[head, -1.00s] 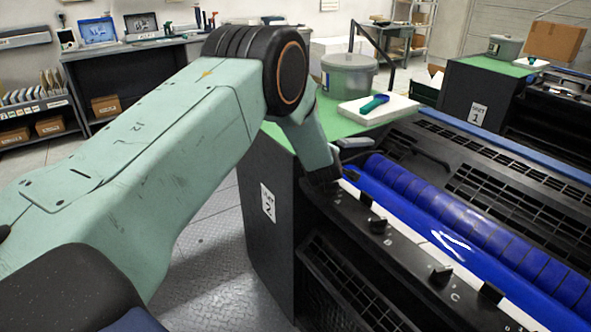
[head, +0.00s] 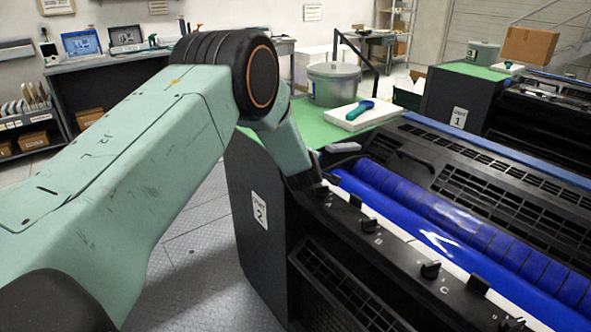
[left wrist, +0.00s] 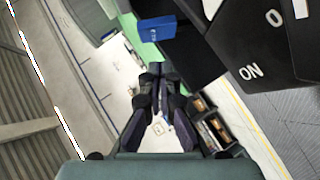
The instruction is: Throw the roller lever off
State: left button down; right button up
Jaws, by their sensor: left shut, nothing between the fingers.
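A pale grey handle (head: 342,147) sticks out at the far end of unit 2 (head: 263,190), beside the blue rollers (head: 410,195). It may be the roller lever; I cannot be sure. In the left wrist view a black plate (left wrist: 262,45) carries white "ON" and "0" marks at the upper right. My left gripper (left wrist: 155,72) is shut and empty in that view, apart from the plate. In the head view my left arm reaches down at the unit's far end, and its gripper is mostly hidden or too dark to make out. My right gripper is not in view.
Black knobs (head: 430,269) line the unit's front rail. A grey lidded bucket (head: 333,85) and a white pad (head: 350,121) with a green-blue tool (head: 360,110) stand on its green top (head: 305,118). A second unit (head: 458,118) stands behind. Open floor (head: 195,240) lies left of unit 2.

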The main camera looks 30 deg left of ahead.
pick_arm(q)
jog(key=f+v, duration=0.1)
jog(key=v, duration=0.9)
jog(key=shift+s+a+b, duration=0.3)
jog(key=shift+d, duration=0.15)
jog(key=shift+s+r, duration=0.1)
jog(key=shift+a, duration=0.2)
